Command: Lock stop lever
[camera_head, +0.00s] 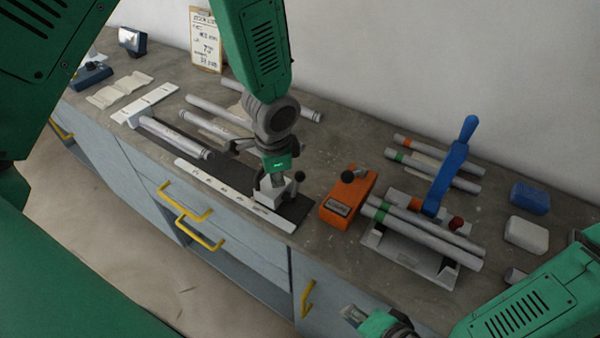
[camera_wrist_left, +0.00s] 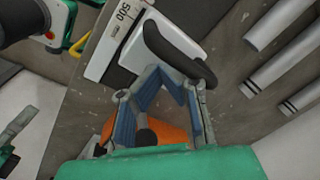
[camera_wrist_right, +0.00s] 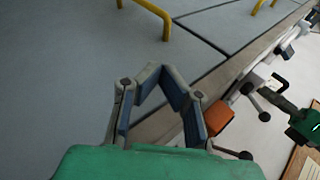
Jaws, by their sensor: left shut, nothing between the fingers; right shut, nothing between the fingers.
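The stop is a pale grey block (camera_head: 272,194) at the right end of the white ruler strip, with a dark lever knob (camera_head: 299,175) at its right side. In the left wrist view the dark lever (camera_wrist_left: 182,52) lies across the block, near the 500 mark. My left gripper (camera_head: 274,176) is shut and empty, just over the stop. Its tips (camera_wrist_left: 165,76) are close to the lever; I cannot tell whether they touch it. My right gripper (camera_head: 352,314) is shut and empty in front of the bench edge; its tips (camera_wrist_right: 168,76) also show in the right wrist view.
An orange block (camera_head: 345,199) with a black knob stands right of the stop. Farther right are a grey jig (camera_head: 410,256) holding tubes and a blue upright lever (camera_head: 452,165). Loose tubes (camera_head: 205,123) lie behind the ruler strip (camera_head: 225,190). Yellow drawer handles (camera_head: 200,236) stick out in front.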

